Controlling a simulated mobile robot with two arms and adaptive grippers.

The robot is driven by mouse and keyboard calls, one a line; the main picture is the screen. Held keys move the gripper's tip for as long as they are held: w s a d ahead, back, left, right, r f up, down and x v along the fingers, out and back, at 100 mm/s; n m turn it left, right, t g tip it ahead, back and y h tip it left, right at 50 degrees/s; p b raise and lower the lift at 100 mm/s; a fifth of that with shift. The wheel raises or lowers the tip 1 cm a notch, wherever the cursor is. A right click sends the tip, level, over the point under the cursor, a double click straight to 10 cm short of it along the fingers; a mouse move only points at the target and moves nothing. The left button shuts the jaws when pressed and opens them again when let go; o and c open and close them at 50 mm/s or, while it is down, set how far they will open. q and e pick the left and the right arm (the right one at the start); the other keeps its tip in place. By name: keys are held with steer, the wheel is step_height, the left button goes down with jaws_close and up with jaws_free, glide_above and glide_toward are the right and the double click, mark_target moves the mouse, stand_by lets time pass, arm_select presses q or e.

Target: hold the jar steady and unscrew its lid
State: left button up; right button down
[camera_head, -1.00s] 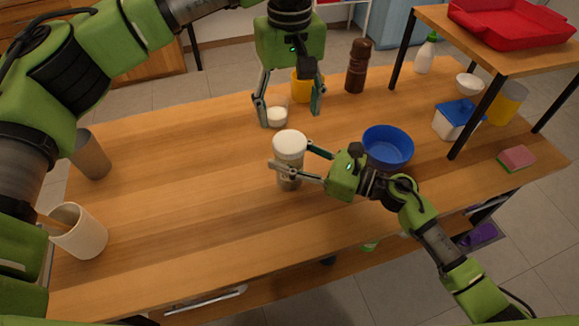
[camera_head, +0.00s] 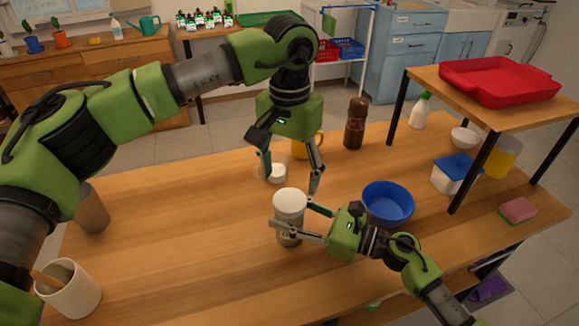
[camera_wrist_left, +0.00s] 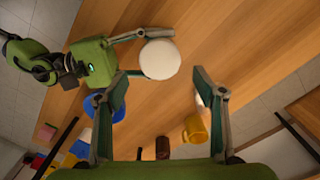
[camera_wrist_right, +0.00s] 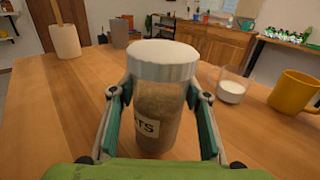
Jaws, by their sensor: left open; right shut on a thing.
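The jar (camera_head: 289,238) stands upright on the table, with a pale lid (camera_head: 290,200) on top. In the right wrist view its clear body (camera_wrist_right: 155,115) holds a brown filling, and part of a label shows. My right gripper (camera_wrist_right: 158,90) is shut on the jar, one finger at each side below the lid. My left gripper (camera_head: 290,184) is open and points down, above and slightly behind the jar. In the left wrist view the lid (camera_wrist_left: 160,59) lies between the lines of the open fingers, just beyond their tips, and nothing is held there.
Behind the jar are a small glass with white contents (camera_wrist_right: 232,90) and a yellow mug (camera_wrist_right: 295,92). A blue bowl (camera_head: 388,204) stands close to my right gripper. A brown mill (camera_head: 355,124) is further back. The table's left middle is clear.

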mark_target(290, 199)
arm_select(q)
step_height(290, 199, down, 6)
steer(key=shift+f, duration=0.25)
